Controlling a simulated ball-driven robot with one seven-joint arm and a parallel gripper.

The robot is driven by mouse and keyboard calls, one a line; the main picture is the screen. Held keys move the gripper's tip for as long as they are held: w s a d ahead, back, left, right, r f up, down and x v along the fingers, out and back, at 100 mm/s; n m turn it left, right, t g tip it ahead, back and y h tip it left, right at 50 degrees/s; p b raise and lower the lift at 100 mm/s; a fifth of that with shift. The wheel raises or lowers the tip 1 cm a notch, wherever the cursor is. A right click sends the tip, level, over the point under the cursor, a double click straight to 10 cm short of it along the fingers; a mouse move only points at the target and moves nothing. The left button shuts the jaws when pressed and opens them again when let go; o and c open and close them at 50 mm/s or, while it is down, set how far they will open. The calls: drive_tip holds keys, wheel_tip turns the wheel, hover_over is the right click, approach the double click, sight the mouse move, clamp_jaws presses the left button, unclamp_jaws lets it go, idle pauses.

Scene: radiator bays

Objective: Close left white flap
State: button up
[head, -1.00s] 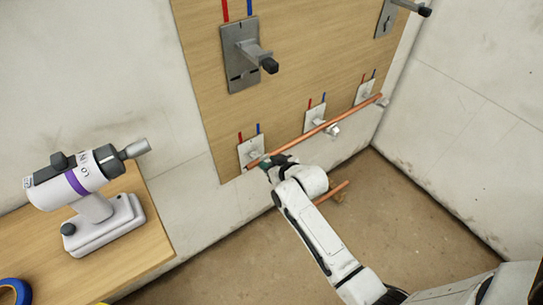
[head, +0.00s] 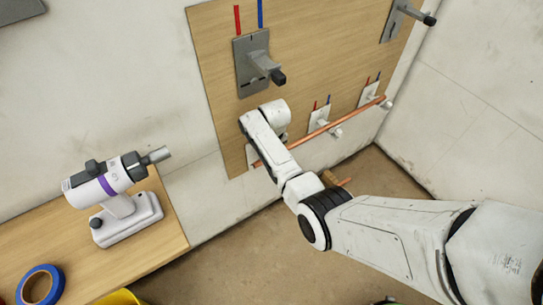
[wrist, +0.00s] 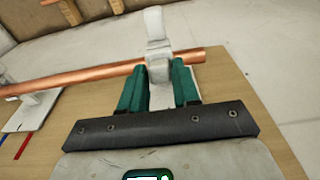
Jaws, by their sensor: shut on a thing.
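The left white bracket (head: 252,155) is on the lower left of the wooden board, mostly hidden by my arm in the head view. In the wrist view, my gripper (wrist: 159,68) has its two green fingers close on either side of the white flap (wrist: 155,28) and is shut on it. The flap crosses the copper pipe (wrist: 95,77), and its end sticks out beyond the pipe. In the head view the copper pipe (head: 345,120) runs along the lower row of white brackets. My gripper's fingers are hidden there behind my arm.
Two more white brackets, the middle one (head: 320,120) and the right one (head: 369,94), hold the pipe. A grey bracket (head: 252,62) juts out above my wrist. A side table (head: 160,245) carries a white-and-purple tool (head: 105,185) and blue tape (head: 40,285).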

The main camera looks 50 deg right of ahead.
drive_tip(key=shift+w+d+f+g+y+b, duration=0.15)
drive_tip(key=shift+w+g+b, duration=0.1)
drive_tip(key=shift+g+b, duration=0.25)
drive_tip(key=shift+w+a+f+g+y+b, duration=0.1)
drive_tip(key=shift+w+g+y+b, duration=0.1)
drive_tip(key=shift+g+b, duration=0.3)
clamp_jaws()
drive_tip(key=o, duration=0.9)
unclamp_jaws()
drive_tip(key=shift+w+d+r+p, duration=0.15)
drive_tip(key=shift+r+p, duration=0.25)
drive_tip(key=shift+r, duration=1.5)
drive_tip(key=shift+w+a+r+p, duration=0.1)
drive_tip(key=shift+r+p, duration=0.25)
drive_tip(key=shift+r, duration=1.55)
drive_tip(key=s+a+f+n, duration=0.1)
drive_tip(key=s+a+f, duration=0.1)
drive_tip(key=s+a, duration=0.35)
drive_tip(key=s+a+f, duration=0.2)
drive_tip(key=s+a, duration=0.1)
drive_tip(key=s, duration=0.6)
drive_tip(key=s+a+r+n+p, duration=0.1)
drive_tip(key=s+a+r, duration=0.2)
drive_tip(key=s, duration=0.5)
drive_tip(key=s+a+r+t, duration=0.1)
drive_tip(key=s+a+r, duration=0.2)
drive_tip(key=s, duration=0.6)
drive_tip(key=shift+a+r+n+p, duration=0.15)
drive_tip(key=shift+a+n+p, duration=0.25)
drive_tip(key=shift+a, duration=0.6)
